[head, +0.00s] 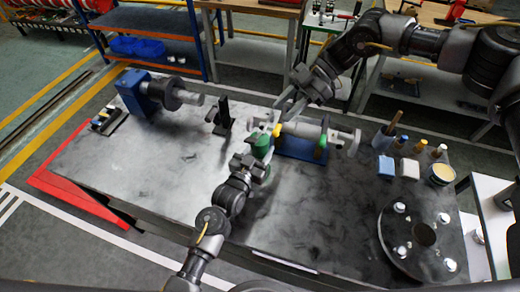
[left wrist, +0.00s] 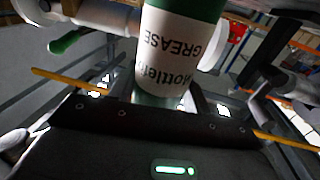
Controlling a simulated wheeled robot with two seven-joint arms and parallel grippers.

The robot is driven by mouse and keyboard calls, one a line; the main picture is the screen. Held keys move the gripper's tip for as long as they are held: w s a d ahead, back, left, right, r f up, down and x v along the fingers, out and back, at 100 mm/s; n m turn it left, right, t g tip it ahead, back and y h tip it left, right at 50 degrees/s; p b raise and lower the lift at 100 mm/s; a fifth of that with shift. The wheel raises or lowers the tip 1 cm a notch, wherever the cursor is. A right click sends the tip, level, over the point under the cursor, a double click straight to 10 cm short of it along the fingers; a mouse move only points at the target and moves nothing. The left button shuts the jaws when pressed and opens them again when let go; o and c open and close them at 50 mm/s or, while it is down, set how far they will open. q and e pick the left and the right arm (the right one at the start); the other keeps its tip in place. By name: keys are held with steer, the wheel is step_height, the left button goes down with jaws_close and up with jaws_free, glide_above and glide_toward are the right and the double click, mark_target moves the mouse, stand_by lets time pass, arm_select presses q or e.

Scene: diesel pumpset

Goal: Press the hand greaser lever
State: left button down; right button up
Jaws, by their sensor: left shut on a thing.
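The hand greaser (head: 261,146) has a green body and stands near the middle of the metal table. In the left wrist view it is a white cylinder (left wrist: 178,50) with a green band and a "GREASE" label, upside down in the picture. My left gripper (head: 257,161) is shut on the greaser, its fingers on either side of it. My right gripper (head: 283,108) is open and empty, just above and behind the greaser, apart from it. A yellow piece (head: 277,130) shows beside the greaser. I cannot clearly make out the greaser's lever.
A grey shaft assembly on a blue base (head: 300,148) with a green handle (head: 321,147) stands right of the greaser. A blue motor (head: 133,93) is at the far left. Small bottles, blocks and a round flange (head: 400,262) occupy the right. The table's left front is clear.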

stand_by(0.3)
steer(key=shift+s+a+f, duration=0.15)
steer(key=shift+s+a, duration=0.1)
steer(key=c, duration=0.5)
steer(key=s+a+m+y, duration=0.1)
steer(key=s, duration=0.1)
steer(key=s+a+f+m+y, duration=0.1)
steer(key=s+a, duration=0.1)
steer(key=shift+a, duration=0.2)
jaws_close()
steer(key=s+d+r+m+t+y, duration=0.2)
steer(key=d+r+m+t+y, duration=0.2)
steer(key=d+m+t, duration=0.3)
steer(key=d+m, duration=0.1)
steer(key=m, duration=0.4)
steer(key=shift+s+m+t, duration=0.3)
steer(key=shift+s, duration=0.1)
